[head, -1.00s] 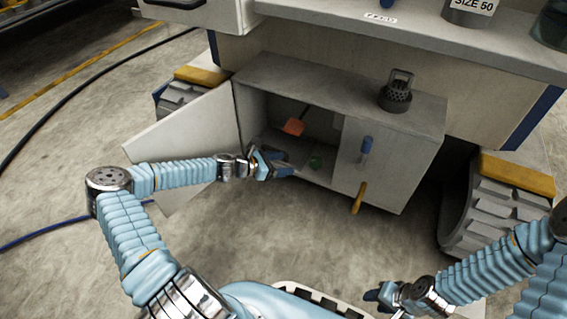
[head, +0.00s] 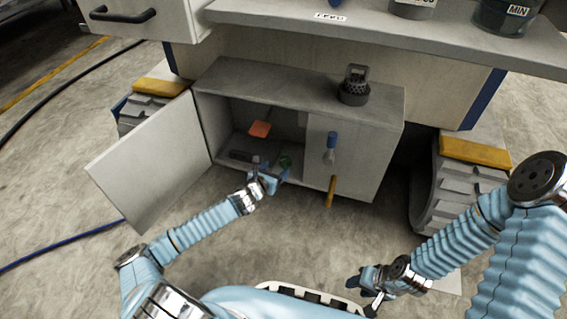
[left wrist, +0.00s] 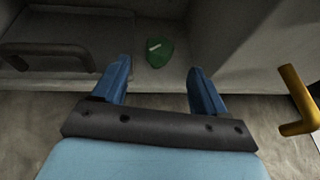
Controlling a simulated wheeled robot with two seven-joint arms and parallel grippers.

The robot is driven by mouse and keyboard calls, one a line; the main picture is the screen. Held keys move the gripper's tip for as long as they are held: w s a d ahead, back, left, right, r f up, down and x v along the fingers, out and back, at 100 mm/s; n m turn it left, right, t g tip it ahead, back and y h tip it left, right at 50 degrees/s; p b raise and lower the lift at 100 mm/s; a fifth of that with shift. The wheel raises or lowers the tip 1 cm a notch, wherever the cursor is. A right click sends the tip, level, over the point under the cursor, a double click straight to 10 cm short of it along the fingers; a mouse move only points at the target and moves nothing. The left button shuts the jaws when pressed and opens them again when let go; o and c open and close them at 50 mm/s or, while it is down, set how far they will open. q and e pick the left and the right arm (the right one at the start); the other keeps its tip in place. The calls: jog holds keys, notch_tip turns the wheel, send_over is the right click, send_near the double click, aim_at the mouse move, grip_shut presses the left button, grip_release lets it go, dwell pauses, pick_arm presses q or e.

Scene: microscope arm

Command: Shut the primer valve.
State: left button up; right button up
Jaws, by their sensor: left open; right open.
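A green knob-like piece (head: 285,162) with a white mark sits low inside the open cabinet (head: 285,84); it also shows in the left wrist view (left wrist: 160,52). Which part is the primer valve, I cannot tell for sure. An orange piece (head: 260,129) is higher inside. A blue-topped lever (head: 331,142) and a yellow handle (head: 331,191) are on the closed front panel right of the opening. My left gripper (head: 276,179) is open and empty at the opening, just short of the green piece, which lies ahead between its fingers (left wrist: 158,82). My right gripper (head: 362,290) is open and empty, low, away from the cabinet.
The cabinet door (head: 150,160) stands swung open at the left. A dark bar handle (left wrist: 45,52) is inside, left of the green piece. A dark perforated strainer (head: 354,88) stands on the cabinet top. Tracks flank the cabinet.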

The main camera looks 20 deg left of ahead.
aim_at(284, 160)
pick_arm(q)
jog(key=b+x, duration=0.1)
jog(key=x, duration=0.7)
jog(key=shift+w+f+b, duration=0.1)
jog(key=shift+b, duration=0.3)
jog(key=c, duration=1.1)
jog(key=shift+o, duration=0.2)
